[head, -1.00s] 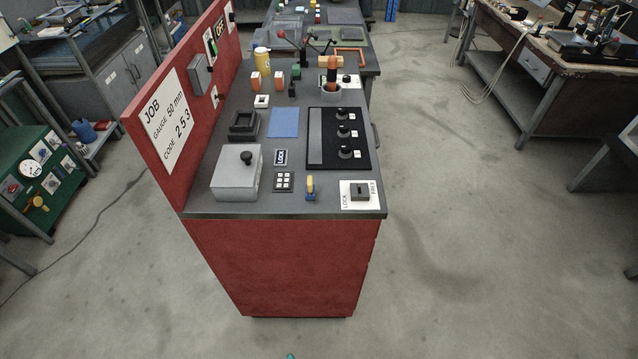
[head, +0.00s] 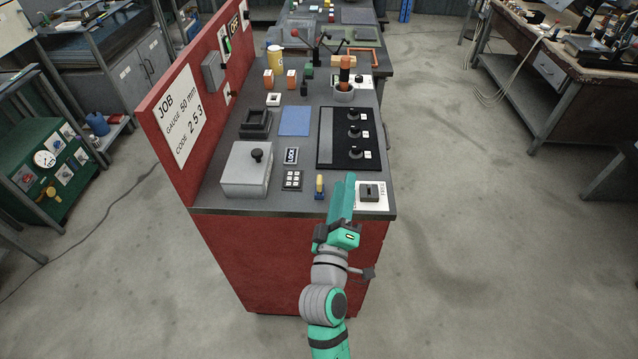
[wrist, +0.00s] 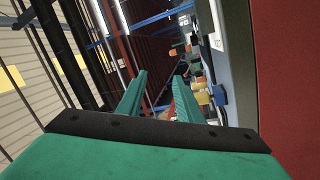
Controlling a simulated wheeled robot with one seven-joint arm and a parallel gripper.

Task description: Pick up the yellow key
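The yellow key (head: 319,184) stands upright in a small blue base near the front edge of the red cabinet's grey top. In the wrist view the key (wrist: 202,98) and its blue base (wrist: 218,95) show just right of the right-hand finger. My gripper (head: 344,184) is just right of the key in the head view, beside it and apparently not touching. In the wrist view my gripper (wrist: 160,82) has its two green fingers apart with nothing between them. The switch on the white lock plate (head: 371,193) is right of my gripper, the plate's left part hidden by it.
A red upright panel (head: 183,100) borders the left side. Clear floor lies right of the cabinet.

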